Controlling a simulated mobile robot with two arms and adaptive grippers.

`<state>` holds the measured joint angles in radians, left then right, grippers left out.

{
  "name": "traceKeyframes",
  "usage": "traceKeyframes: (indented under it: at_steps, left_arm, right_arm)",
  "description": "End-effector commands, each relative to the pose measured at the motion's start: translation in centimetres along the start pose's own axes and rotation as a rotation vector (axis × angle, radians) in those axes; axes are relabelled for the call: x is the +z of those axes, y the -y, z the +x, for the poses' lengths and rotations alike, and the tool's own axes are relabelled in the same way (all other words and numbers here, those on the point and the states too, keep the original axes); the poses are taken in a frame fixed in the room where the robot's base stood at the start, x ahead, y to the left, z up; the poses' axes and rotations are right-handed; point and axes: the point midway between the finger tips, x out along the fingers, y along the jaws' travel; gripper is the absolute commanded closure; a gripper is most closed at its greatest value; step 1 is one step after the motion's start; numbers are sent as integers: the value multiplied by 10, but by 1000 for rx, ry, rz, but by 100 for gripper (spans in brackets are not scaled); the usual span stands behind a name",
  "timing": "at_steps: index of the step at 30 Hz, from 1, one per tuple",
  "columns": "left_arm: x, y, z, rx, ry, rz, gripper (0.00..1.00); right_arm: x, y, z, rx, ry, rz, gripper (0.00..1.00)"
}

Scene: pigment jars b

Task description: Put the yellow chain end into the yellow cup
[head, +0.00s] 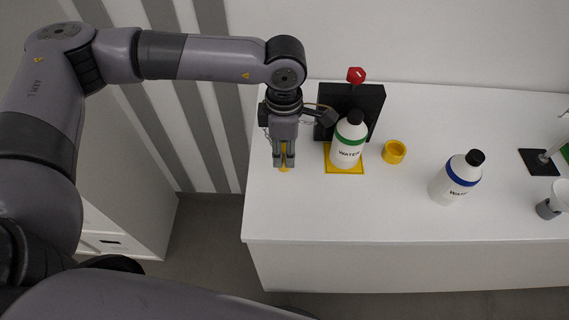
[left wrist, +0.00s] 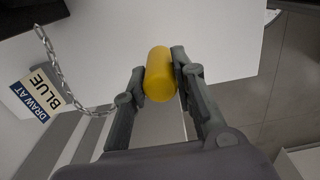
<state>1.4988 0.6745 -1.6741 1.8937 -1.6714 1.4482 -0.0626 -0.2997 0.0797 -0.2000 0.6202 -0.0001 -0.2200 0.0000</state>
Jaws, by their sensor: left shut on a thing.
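The yellow chain end (left wrist: 160,72) is a rounded yellow cylinder held between the fingers of my left gripper (left wrist: 158,88). In the head view, my left gripper (head: 284,163) points down over the left end of the white table, and a little yellow (head: 284,170) shows at its fingertips. A metal chain (left wrist: 52,62) hangs in a curve at the left of the wrist view. The yellow cup (head: 394,152) is a small open ring-shaped cup on the table, well to the right of the gripper, empty as far as I can see. My right gripper is out of view.
A green-banded water bottle (head: 348,141) stands on a yellow square (head: 345,171) between gripper and cup, before a black stand (head: 369,97) with a red knob (head: 356,75). A blue-banded bottle (head: 455,180) stands farther right. A "DRAW AT BLUE" sign (left wrist: 40,92) shows. The table front (head: 330,215) is clear.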

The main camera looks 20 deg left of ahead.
Motion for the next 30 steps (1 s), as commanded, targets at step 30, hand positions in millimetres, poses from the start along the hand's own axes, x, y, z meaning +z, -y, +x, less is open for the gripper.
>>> traceKeyframes:
  at_steps: [30]
  left_arm:
    - [0, 0, -63, 1, 1, 0, 100]
  right_arm:
    - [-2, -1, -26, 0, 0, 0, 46]
